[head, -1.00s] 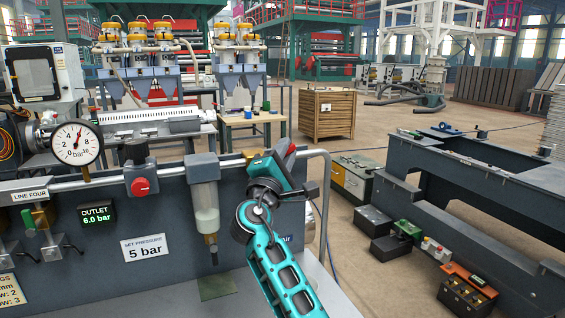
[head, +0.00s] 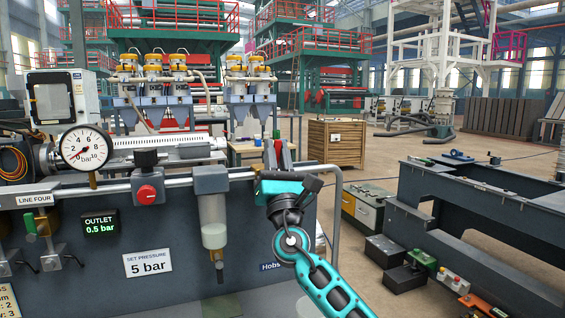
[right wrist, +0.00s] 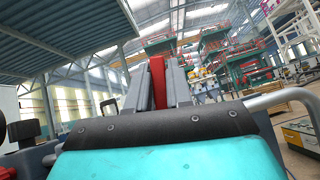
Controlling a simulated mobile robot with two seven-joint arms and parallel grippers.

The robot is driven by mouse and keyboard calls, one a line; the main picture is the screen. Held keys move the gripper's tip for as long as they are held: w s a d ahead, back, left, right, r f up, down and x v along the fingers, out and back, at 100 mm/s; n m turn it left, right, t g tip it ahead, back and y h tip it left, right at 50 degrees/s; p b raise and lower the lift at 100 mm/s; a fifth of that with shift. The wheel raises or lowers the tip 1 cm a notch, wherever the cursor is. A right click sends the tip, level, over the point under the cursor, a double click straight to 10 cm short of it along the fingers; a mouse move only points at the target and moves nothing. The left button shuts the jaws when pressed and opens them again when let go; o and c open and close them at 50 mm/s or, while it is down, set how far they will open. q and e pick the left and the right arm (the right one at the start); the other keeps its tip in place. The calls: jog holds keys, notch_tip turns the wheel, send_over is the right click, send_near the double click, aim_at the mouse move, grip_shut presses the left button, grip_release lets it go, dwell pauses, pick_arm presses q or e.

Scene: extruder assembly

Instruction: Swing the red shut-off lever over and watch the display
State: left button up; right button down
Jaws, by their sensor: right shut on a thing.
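The red lever (head: 278,150) stands about upright at the right end of the pipe on the grey panel. My right gripper (head: 277,144) is shut on it, with a grey finger on either side. In the right wrist view the red lever (right wrist: 158,82) shows as a strip between the two fingers; its pivot is hidden behind the gripper. The outlet display (head: 100,224) reads 0.5 bar in green. My left gripper is not in view.
A round gauge (head: 85,147) has its red needle low, near zero. A red knob (head: 147,194) and a clear filter bowl (head: 213,220) sit on the pipe left of my gripper. A bent grey rail (head: 335,200) stands close on the right.

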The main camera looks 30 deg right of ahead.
jog(key=n+y, duration=0.1)
jog(key=n+t+y, duration=0.1)
jog(key=shift+a+r+n+y, duration=0.1)
jog(key=shift+a+n+y, duration=0.1)
jog(key=shift+n+y, duration=0.1)
jog(key=shift+w+a+n+t+y+b, duration=0.1)
jog(key=shift+n+t+y+b, duration=0.15)
jog(key=shift+n, duration=0.25)
jog(key=shift+a+n+t+y+b, duration=0.1)
jog(key=shift+n+y, duration=0.25)
jog(key=shift+n, duration=0.15)
jog(key=shift+r+y, duration=0.1)
jog(key=shift+y, duration=0.2)
jog(key=c, duration=1.1)
grip_release()
jog(key=shift+a, duration=0.1)
jog(key=shift+f, duration=0.2)
